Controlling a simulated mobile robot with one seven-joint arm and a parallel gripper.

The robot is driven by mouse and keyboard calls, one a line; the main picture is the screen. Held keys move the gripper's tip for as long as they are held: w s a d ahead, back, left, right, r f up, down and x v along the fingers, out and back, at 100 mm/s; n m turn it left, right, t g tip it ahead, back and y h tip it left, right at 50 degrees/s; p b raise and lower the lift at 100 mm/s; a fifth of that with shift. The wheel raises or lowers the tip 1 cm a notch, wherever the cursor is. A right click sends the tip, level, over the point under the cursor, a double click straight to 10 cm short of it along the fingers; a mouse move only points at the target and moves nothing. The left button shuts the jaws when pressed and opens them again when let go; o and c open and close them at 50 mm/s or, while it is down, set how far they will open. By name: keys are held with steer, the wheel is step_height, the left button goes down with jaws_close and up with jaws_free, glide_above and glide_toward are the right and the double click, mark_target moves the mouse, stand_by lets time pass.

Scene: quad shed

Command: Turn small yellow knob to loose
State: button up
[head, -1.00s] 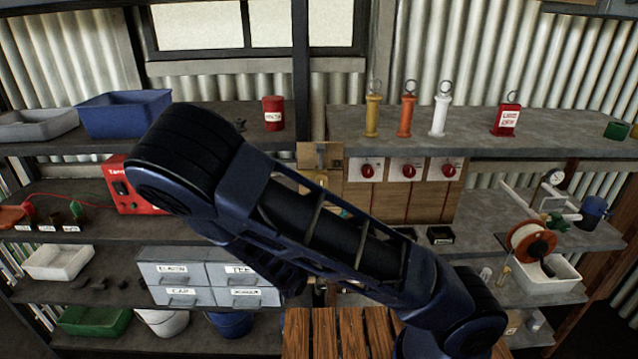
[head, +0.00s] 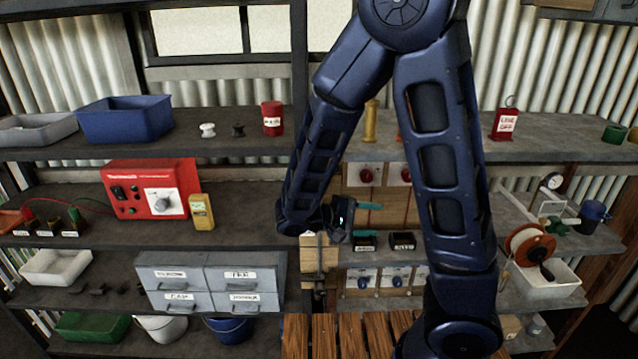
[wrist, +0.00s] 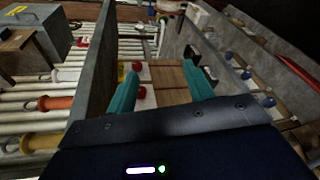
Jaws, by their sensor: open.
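My gripper (head: 368,220) is open and empty in front of the wooden panel (head: 385,203) under the right upper shelf. Its two teal fingers point right in the head view. In the wrist view my gripper (wrist: 160,71) has its fingers apart, with bare wood between them. A small yellow patch (wrist: 121,72) shows beside the left finger; I cannot tell whether it is the small yellow knob. In the head view I cannot make out the knob, and my arm covers part of the panel. Red knobs (head: 366,176) sit on white plates on the panel.
The upper shelf (head: 465,150) overhangs the panel; it bears a yellow cylinder (head: 370,122) and a red tag holder (head: 505,124). Blue knobs (head: 363,281) are below. A red power unit (head: 150,190) and a yellow meter (head: 202,212) stand on the left.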

steer(key=shift+s+d+r+m+t+y, duration=0.3)
steer(key=shift+s+d+r+m+y, duration=0.9)
steer(key=shift+d+r+y, duration=2.3)
steer(key=shift+s+d+r+m+t+y, duration=0.35)
steer(key=shift+d+r+m+y, duration=1.65)
steer(key=shift+d+r+y, duration=1.5)
steer(key=w+a+r+m+g, duration=0.2)
steer(key=a+m, duration=0.7)
steer(key=m, duration=0.3)
steer(key=w+a+r+m+g, duration=0.1)
steer(key=w+a+r+m, duration=0.1)
steer(key=a+m, duration=0.85)
steer(key=w+a+r+m+g, duration=0.2)
steer(key=a+m, duration=0.6)
steer(key=m, duration=0.5)
steer(key=shift+h, duration=0.4)
steer(key=f, duration=0.8)
steer(key=shift+s+f, duration=0.15)
steer(key=shift+s, duration=0.05)
steer(key=shift+d+f, duration=0.15)
steer(key=shift+f, duration=0.35)
steer(key=shift+d+f, duration=0.15)
steer(key=shift+f, duration=0.35)
